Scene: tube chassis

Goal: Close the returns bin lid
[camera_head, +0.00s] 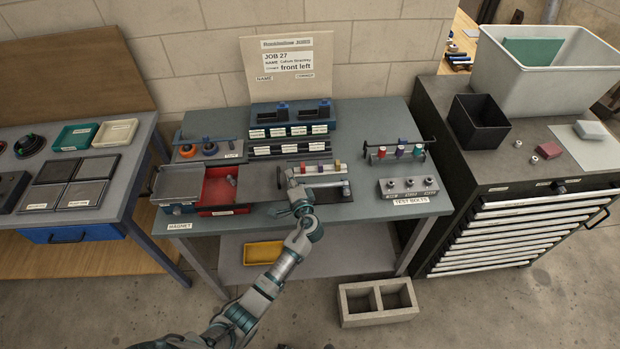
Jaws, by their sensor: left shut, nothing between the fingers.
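A low bin with a red interior (216,190) stands open at the front left of the middle bench, with a small grey part inside. Its front label is too small to read, so I cannot be sure it is the returns bin. My right gripper is not in view.
A rail with small coloured pieces (320,169) lies just right of my gripper. A test bolts block (408,187) and a rack (398,152) stand further right. A blue-fronted organiser (290,128) stands behind. The bench front (340,212) is fairly clear.

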